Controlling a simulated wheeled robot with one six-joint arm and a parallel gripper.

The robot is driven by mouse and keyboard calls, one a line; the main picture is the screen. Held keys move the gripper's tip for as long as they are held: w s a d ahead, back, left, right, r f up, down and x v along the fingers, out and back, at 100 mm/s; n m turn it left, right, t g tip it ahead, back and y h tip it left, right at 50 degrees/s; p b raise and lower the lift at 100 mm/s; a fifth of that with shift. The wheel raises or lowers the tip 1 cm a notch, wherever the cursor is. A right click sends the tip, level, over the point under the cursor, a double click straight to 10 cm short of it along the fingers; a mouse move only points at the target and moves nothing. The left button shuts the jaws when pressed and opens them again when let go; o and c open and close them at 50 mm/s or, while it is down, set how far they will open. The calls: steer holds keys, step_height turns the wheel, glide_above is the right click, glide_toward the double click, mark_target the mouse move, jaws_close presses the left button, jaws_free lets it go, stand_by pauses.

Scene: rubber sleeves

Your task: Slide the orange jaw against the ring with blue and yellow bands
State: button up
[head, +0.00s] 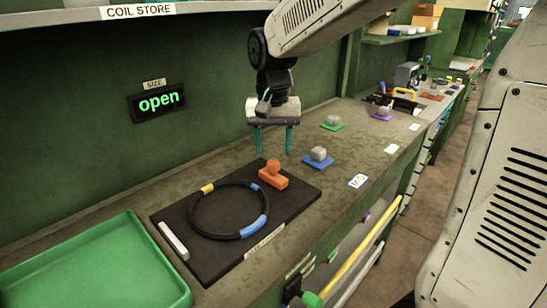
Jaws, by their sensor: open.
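The black ring (193,218) with blue and yellow bands lies flat on a dark board (290,211) on the bench. Its yellow band is at the upper left, and blue bands are at the top right and lower right. The orange jaw (275,181), a block with a raised knob, sits on the board just beyond the ring's upper right edge. I cannot tell whether a small gap separates jaw and ring. My gripper (273,153) points down above and behind the orange jaw, with its two teal fingers apart and nothing between them.
A pale bar (174,241) lies on the board left of the ring. A green tray (95,262) stands at the left. Grey knobs on a blue pad (318,163) and a green pad (332,127) are farther right.

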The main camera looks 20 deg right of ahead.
mark_target(273, 162)
steer(key=shift+f, duration=1.95)
